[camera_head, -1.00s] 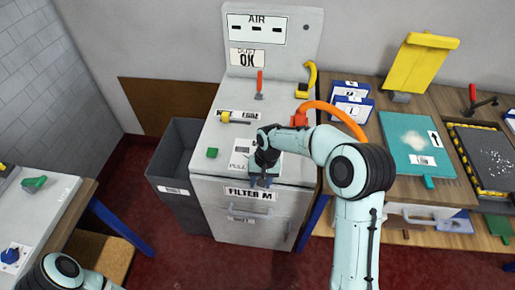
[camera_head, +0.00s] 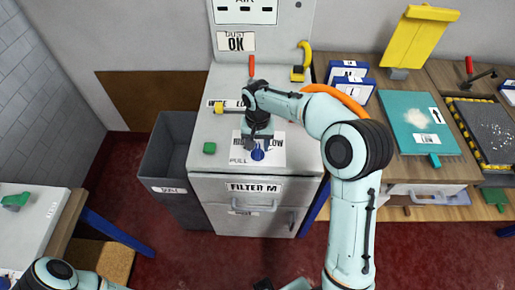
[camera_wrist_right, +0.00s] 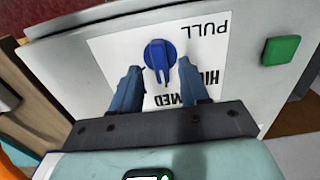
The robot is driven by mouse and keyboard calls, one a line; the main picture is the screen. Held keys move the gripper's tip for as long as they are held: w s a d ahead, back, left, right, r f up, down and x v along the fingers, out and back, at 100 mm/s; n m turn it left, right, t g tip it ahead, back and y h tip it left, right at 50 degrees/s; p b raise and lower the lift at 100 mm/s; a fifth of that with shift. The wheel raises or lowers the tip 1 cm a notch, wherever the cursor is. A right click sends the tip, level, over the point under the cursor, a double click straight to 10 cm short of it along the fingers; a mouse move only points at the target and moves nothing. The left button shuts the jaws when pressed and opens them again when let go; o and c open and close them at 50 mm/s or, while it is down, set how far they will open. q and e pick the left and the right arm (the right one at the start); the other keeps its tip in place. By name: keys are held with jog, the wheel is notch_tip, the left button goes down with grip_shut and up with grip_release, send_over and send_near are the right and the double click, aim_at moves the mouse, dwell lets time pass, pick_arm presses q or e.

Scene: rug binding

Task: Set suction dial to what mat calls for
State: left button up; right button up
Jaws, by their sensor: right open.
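The suction dial (camera_head: 258,155) is a round blue knob on a white plate on top of the grey cabinet. In the right wrist view the dial (camera_wrist_right: 160,55) lies just beyond and between the fingertips, its pointer ridge towards the gripper; the plate reads PULL, HIGH and MED. My right gripper (camera_head: 257,143) is open above the dial, with no clear contact; its two blue fingers (camera_wrist_right: 160,72) stand apart. A teal mat (camera_head: 402,108) with an arrow and a small label, too small to read, lies on the right bench.
A green button (camera_head: 209,148) sits left of the plate. A yellow-ended part (camera_head: 219,108), a red lever (camera_head: 252,66) and an orange hose (camera_head: 345,100) are behind. A grey dust bin (camera_head: 160,165) stands left of the cabinet (camera_head: 203,190).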

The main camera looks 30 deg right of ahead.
aim_at(258, 152)
jog(key=shift+f, duration=1.2)
grip_shut()
